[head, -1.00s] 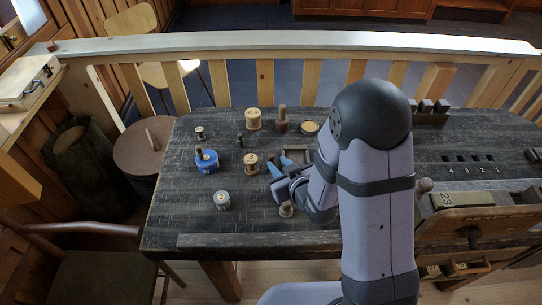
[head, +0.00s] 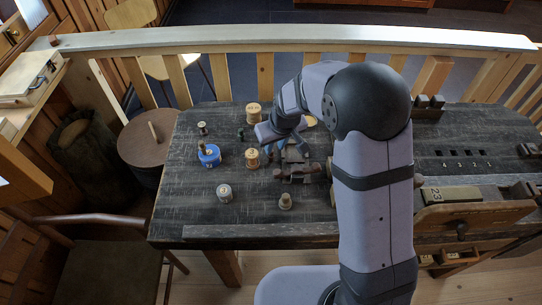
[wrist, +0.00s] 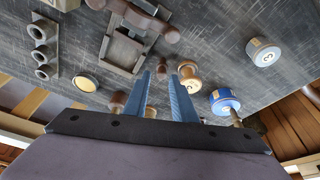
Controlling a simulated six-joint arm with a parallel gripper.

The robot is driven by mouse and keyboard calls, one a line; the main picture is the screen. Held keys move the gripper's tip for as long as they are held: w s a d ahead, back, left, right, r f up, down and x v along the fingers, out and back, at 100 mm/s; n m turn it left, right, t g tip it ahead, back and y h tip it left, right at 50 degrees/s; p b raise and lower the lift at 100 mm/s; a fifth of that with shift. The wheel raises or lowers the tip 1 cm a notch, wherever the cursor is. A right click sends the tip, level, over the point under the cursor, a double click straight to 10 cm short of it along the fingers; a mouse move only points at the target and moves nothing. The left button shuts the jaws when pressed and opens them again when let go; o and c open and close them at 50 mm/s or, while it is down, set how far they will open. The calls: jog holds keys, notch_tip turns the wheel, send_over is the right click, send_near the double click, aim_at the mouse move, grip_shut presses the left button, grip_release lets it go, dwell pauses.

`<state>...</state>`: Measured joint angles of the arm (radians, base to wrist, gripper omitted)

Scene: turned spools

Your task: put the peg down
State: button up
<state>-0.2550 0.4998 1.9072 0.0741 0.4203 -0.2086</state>
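My gripper (head: 286,150) is over the middle of the bench. The tan spool marked 2 (head: 252,158) stands left of the gripper, close to one finger in the wrist view (wrist: 188,76).
A row of numbered holes (head: 463,164) is at the right.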

aim_at(271, 156)
jog(key=shift+w+a+f+p, duration=0.2)
jog(key=shift+f, duration=0.25)
jog(key=shift+w+a+f+p, duration=0.2)
jog(key=shift+f, duration=0.25)
jog(key=shift+f, duration=0.1)
jog(key=shift+p+x, duration=1.2)
jog(key=shift+x, duration=1.3)
jog(key=shift+s, duration=0.1)
grip_shut()
